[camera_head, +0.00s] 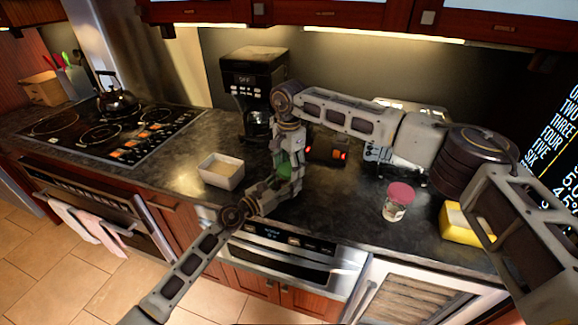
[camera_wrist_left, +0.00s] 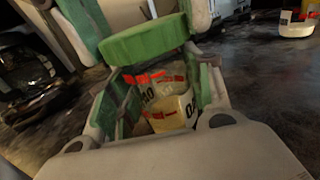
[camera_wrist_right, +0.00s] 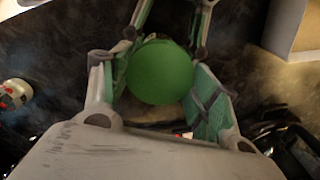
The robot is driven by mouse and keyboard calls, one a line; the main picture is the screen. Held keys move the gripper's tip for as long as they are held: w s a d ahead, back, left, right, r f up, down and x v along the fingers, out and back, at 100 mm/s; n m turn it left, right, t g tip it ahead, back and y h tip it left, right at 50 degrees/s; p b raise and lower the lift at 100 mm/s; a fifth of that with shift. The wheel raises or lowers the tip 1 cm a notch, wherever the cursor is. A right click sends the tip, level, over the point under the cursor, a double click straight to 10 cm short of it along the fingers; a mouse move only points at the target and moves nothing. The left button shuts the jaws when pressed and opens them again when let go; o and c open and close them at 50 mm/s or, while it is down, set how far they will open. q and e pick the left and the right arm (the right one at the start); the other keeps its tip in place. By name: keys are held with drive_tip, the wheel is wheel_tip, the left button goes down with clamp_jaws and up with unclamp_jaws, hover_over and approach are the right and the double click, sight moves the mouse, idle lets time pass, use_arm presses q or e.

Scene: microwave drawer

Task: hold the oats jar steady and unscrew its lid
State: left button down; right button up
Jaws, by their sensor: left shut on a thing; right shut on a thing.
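The oats jar (camera_wrist_left: 165,112) is a clear jar with a black-and-red label and a wide green lid (camera_wrist_left: 145,42). It stands upright on the dark counter; in the head view its green (camera_head: 282,163) shows only in part between my grippers. My left gripper (camera_head: 284,180) is shut around the jar's body from the front, fingers on both sides. My right gripper (camera_head: 287,150) comes down from above and is shut on the lid, which shows as a green disc in the right wrist view (camera_wrist_right: 160,72). Whether the lid sits loose or tight cannot be told.
A white bowl (camera_head: 221,169) stands to the left, with a coffee maker (camera_head: 252,85) behind. A red-lidded jar (camera_head: 397,201) and a yellow box (camera_head: 468,224) stand to the right. A toaster (camera_head: 326,150) is behind the grippers. The counter's front edge is close.

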sight(289, 168)
use_arm(q)
drive_tip(key=shift+s+d, duration=0.1)
use_arm(e)
drive_tip(key=n, duration=0.5)
drive_tip(key=shift+w+d, duration=0.1)
drive_tip(key=n, duration=0.5)
drive_tip(key=shift+r, duration=1.15)
idle(1.1)
drive_tip(key=shift+r, duration=2)
use_arm(q)
drive_tip(key=c, duration=0.6)
unclamp_jaws()
drive_tip(key=shift+o, duration=0.2)
